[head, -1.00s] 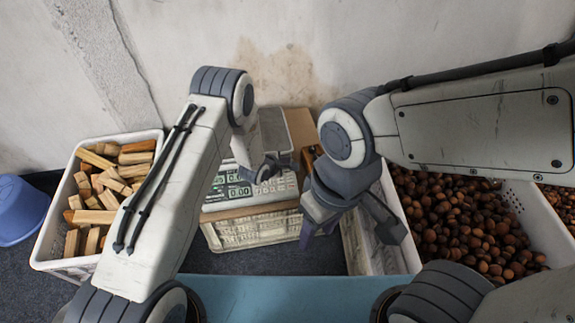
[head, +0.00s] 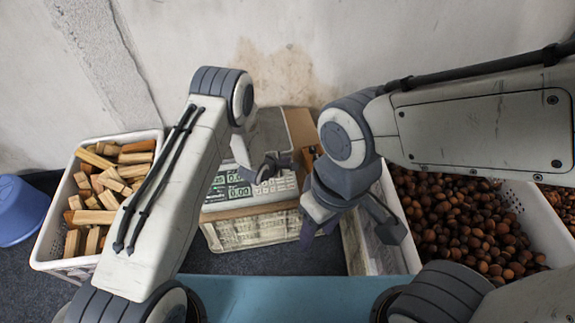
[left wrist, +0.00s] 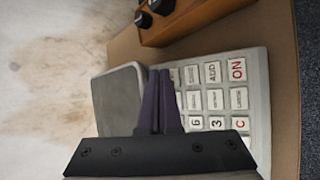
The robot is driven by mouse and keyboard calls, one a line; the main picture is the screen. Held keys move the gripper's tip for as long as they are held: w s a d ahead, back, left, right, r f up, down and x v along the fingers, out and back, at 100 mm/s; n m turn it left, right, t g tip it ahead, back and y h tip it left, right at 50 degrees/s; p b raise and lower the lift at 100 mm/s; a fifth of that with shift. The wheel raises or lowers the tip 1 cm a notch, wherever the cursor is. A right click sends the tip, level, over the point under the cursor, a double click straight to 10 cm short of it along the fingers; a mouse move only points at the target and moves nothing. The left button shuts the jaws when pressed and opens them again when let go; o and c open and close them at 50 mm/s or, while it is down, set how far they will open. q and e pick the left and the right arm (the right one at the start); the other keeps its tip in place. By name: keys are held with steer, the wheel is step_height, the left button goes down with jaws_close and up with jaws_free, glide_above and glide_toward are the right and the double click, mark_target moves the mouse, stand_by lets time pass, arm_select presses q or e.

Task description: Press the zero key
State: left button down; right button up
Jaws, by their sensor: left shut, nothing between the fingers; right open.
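The weighing scale (head: 222,208) stands on a crate in the middle of the head view, its green display lit. Its keypad shows in the left wrist view, with white keys such as the ON key (left wrist: 237,69), ADD, 3, 6 and C. I cannot make out the zero key; part of the keypad is hidden behind my fingers. My left gripper (head: 272,168) is shut and empty over the scale; its dark fingers (left wrist: 160,72) reach over the keypad's edge beside the grey plate (left wrist: 118,100). I cannot tell whether they touch. My right gripper (head: 350,228) is open and empty, right of the scale.
A white crate of wood blocks (head: 45,243) stands at the left, with a blue tub (head: 18,212) beside it. A crate of chestnuts (head: 465,225) stands at the right. A brown wooden box with black knobs (left wrist: 190,22) lies near the keypad. A wall is behind.

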arm_select(q)
steer(key=shift+f, duration=0.1)
stand_by(0.3)
steer(key=shift+w+f, duration=0.15)
steer(key=shift+f, duration=0.15)
steer(key=shift+f+b, duration=0.3)
steer(key=shift+b, duration=0.2)
stand_by(0.4)
steer(key=shift+r, duration=0.1)
steer(key=shift+s+r+p, duration=0.2)
steer(key=shift+r+p, duration=0.45)
steer(key=shift+p, duration=0.15)
steer(key=shift+r, duration=0.1)
steer(key=r+p, duration=0.1)
steer(key=s+r+p, duration=0.1)
steer(key=r+p, duration=0.2)
steer(key=shift+s+d+r+p, duration=0.2)
steer(key=shift+s+r+p, duration=0.1)
stand_by(1.5)
